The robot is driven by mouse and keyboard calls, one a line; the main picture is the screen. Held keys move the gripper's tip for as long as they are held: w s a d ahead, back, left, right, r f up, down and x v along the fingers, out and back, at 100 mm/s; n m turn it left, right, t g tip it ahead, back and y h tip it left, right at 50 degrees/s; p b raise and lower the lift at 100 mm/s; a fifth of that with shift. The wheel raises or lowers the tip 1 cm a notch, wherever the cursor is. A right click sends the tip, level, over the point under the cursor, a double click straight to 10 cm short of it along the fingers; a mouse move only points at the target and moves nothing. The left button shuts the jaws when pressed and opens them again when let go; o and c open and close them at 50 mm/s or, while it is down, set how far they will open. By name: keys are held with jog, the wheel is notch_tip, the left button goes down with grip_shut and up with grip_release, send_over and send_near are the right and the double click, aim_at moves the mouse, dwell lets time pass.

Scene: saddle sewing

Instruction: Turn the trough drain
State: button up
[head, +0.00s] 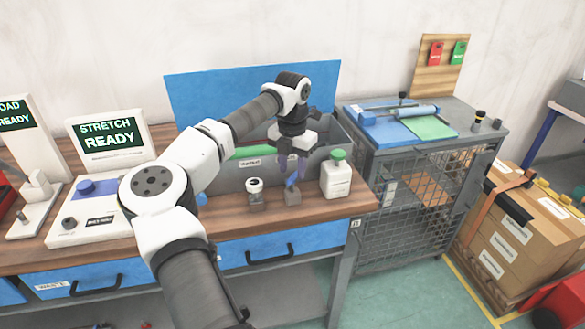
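The grey trough (228,178) stands on the wooden bench top with a small white label on its front. My gripper (292,172) points down just above the blue lever. Its two purplish fingers are apart, with a gap between them. I cannot tell whether a finger touches the lever. My arm hides part of the trough's left side and rear.
A white bottle with a green cap (337,175) stands close right of the lever. A white-topped knob on a grey block (255,193) stands close left. A blue panel (215,97) rises behind the trough. A wire-sided cabinet (420,165) stands to the right.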

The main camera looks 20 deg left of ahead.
jog(key=shift+f, duration=1.05)
grip_shut()
jog(key=m, duration=0.4)
jog(key=shift+m, duration=0.4)
jog(key=shift+r+m, duration=0.1)
jog(key=shift+m, duration=1.9)
